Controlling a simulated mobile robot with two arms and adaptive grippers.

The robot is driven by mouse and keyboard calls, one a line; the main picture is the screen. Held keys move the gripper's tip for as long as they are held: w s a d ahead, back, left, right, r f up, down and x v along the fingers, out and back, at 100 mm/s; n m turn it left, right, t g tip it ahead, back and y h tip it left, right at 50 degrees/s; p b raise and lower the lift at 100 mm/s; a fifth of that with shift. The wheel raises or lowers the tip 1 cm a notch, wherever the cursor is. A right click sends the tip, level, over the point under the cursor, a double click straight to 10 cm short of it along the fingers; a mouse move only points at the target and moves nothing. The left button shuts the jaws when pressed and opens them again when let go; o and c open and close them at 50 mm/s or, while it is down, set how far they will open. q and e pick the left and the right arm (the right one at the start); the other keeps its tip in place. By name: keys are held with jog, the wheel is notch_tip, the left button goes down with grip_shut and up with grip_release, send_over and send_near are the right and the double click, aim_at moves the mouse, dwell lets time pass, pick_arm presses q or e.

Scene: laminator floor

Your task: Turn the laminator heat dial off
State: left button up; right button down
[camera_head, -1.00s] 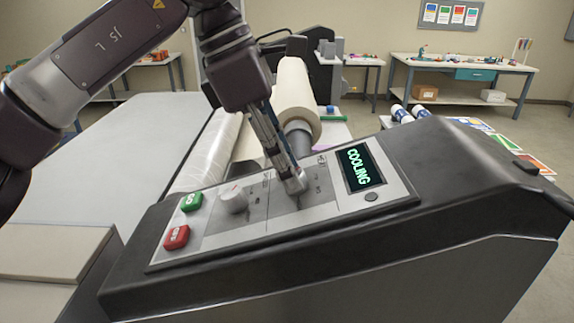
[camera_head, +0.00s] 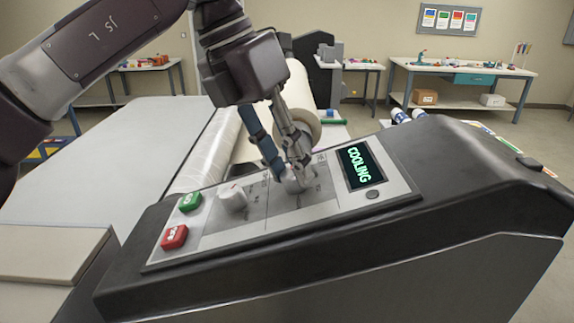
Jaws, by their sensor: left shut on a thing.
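The laminator's sloped control panel (camera_head: 275,222) fills the middle of the head view. My left gripper (camera_head: 294,178) reaches down from above, its fingers shut on the right-hand dial (camera_head: 296,184), which they partly cover. I cannot read that dial's pointer. A second white dial (camera_head: 233,197) stands free to its left. The display (camera_head: 361,166) glows green and reads COOLING. My right gripper is not in view.
A green button (camera_head: 190,202) and a red button (camera_head: 174,237) sit at the panel's left. A film roll (camera_head: 297,100) lies behind the gripper. A pale table (camera_head: 110,140) spreads at left. Workbenches (camera_head: 460,78) stand at the back.

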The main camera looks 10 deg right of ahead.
pick_arm(q)
jog(key=shift+r+n, duration=0.1)
jog(key=shift+n, duration=0.5)
jog(key=o, duration=1.1)
jog(key=shift+o, duration=0.2)
jog(key=v, duration=1.2)
